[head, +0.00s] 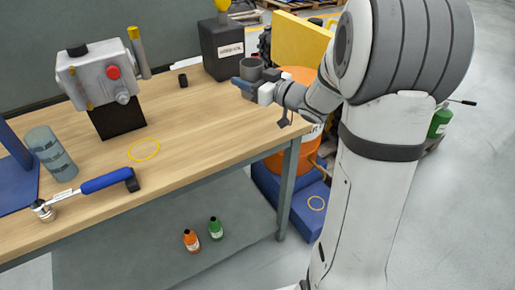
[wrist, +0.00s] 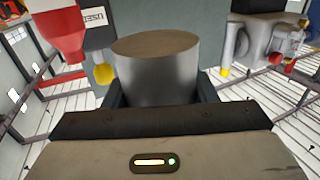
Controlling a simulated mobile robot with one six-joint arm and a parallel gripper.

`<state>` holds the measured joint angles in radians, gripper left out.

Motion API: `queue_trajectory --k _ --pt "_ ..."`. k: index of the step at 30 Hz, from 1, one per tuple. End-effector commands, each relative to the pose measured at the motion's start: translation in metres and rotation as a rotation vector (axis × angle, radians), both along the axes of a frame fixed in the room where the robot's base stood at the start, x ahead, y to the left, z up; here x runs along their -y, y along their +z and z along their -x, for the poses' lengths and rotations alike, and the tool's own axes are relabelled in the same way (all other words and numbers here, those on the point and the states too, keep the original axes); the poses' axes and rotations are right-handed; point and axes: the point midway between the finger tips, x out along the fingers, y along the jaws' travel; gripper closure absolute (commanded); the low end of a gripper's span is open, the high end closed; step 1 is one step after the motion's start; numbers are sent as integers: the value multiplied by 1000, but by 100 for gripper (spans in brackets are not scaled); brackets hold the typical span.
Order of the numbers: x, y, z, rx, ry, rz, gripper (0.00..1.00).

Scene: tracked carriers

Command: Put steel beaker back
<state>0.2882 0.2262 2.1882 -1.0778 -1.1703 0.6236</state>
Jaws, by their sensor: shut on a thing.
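The steel beaker (head: 252,68) is a grey cylinder held upright, or nearly so, in my gripper (head: 250,83). It also shows in the wrist view (wrist: 156,80), between the dark fingers, with a brownish round top. My gripper is shut on it, near the right end of the wooden workbench (head: 205,120). A yellow ring outline (head: 144,150) marks a bare spot on the bench top.
A grey machine with a red button (head: 100,78) stands at the back left. A dark labelled box (head: 228,50) and a small black cylinder (head: 183,80) are at the back. A blue-handled tool (head: 100,184) and grey-blue cylinder (head: 50,153) are front left. An orange drum (head: 278,162) stands beside the bench.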

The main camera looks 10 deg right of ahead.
Motion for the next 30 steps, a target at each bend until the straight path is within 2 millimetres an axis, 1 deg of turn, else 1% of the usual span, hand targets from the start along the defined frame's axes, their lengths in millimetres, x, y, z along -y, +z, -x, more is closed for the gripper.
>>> queue_trajectory --k 1,6,10,13,21,26,30 --pt "3 -13 4 7 13 3 77" --pt "10 -13 14 3 39 0 77" --pt "13 -11 19 1 44 -1 77" --pt "13 -16 20 -1 46 -3 77" --pt "13 -58 20 -3 47 -3 77" --pt "12 -72 20 -2 47 -4 77" --pt "12 -98 20 -3 48 -4 77"
